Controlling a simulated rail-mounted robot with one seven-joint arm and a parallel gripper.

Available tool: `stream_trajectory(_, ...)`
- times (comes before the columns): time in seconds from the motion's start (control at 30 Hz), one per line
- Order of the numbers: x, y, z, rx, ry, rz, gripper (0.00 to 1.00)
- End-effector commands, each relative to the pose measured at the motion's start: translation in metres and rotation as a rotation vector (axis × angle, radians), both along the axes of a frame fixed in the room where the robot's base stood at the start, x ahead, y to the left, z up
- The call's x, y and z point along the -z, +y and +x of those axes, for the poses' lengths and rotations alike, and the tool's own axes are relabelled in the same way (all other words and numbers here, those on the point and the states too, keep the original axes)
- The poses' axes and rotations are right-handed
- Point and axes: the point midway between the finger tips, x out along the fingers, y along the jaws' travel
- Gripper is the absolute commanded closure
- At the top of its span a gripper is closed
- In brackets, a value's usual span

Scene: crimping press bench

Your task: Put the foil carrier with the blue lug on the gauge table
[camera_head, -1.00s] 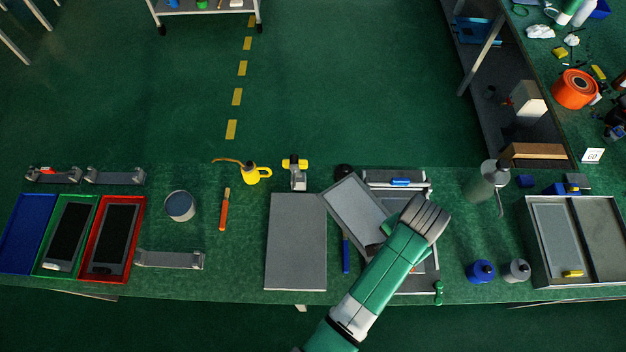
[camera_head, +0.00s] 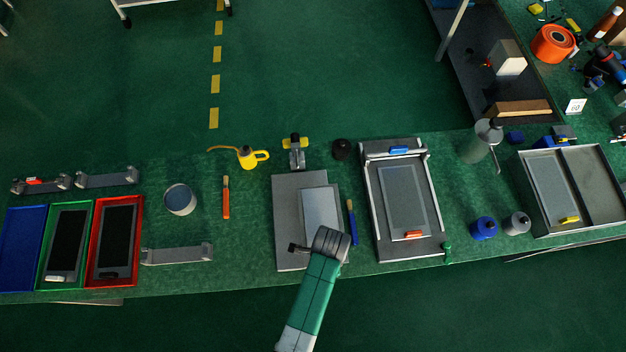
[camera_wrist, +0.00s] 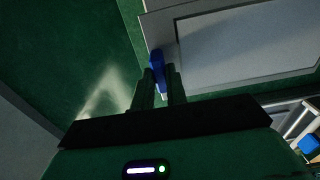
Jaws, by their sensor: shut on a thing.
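The foil carrier (camera_head: 320,207) is a thin grey framed panel over the right part of a plain grey slab (camera_head: 287,215), which looks like the gauge table. It overhangs the slab's right edge. I cannot tell if it touches the slab. In the wrist view the carrier (camera_wrist: 245,45) shows its pale frame, with the blue lug (camera_wrist: 157,65) at its edge. My gripper (camera_wrist: 163,88) is shut on that lug. In the head view my wrist hides the fingertips and the carrier's near end.
Right of the slab are a blue-handled brush (camera_head: 351,222) and the press bed (camera_head: 374,215), holding another panel with an orange lug (camera_head: 413,235). A clamp-like device (camera_head: 296,152) stands behind the slab. A tray (camera_head: 590,190) holds a yellow-lugged panel.

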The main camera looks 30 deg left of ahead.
Motion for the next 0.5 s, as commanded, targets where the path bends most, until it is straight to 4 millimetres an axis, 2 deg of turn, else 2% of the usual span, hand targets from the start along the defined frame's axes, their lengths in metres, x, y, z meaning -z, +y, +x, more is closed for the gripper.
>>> stream_trajectory(0.1,0.001,0.028,-0.005,-0.005,-0.001,0.001,1.00)
stream_trajectory(0.2,0.003,0.041,-0.007,-0.002,-0.001,0.001,1.00)
stream_trajectory(0.37,0.004,0.046,-0.008,0.000,0.000,0.000,1.00)
stream_trajectory(0.43,0.005,0.055,-0.010,-0.003,0.000,0.000,1.00)
stream_trajectory(0.47,0.006,0.060,-0.011,-0.004,0.000,0.000,1.00)
stream_trajectory(0.5,0.019,0.058,-0.011,-0.001,0.002,-0.001,1.00)
